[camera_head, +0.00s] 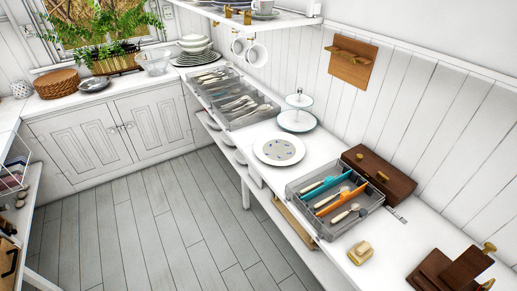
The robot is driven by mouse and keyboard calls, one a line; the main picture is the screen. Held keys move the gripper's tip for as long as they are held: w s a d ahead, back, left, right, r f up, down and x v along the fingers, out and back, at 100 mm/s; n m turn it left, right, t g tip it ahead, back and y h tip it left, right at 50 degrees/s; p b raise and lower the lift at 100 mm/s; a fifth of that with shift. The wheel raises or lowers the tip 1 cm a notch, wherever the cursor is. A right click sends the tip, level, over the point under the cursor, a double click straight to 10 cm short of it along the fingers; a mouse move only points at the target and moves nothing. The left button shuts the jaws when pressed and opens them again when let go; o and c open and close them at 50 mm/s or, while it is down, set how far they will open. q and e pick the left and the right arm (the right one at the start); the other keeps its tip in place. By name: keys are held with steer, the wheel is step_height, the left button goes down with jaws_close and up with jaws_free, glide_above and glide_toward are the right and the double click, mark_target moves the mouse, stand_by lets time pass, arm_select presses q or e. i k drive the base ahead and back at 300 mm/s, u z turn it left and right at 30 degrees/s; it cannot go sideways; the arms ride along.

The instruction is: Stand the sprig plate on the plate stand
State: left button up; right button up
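The sprig plate (279,149), white with small blue sprigs, lies flat on the white counter in the middle of the view. A dark wooden stand with slanted boards and brass-coloured knobs (463,268) is at the lower right edge and looks like the plate stand; it is partly cut off by the frame. No plate shows on its visible part. Neither of my grippers is in view.
A clear tray of cutlery (372,211), a dark wooden box (378,172) and a small wooden piece (361,251) lie between plate and stand. A tiered stand (297,121) is behind the plate. Another cutlery tray (237,117) is farther back. Floor (150,225) is clear.

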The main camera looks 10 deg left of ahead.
mark_target(277, 149)
steer(key=u, duration=0.85)
steer(key=i, duration=0.7)
steer(key=z, duration=2.45)
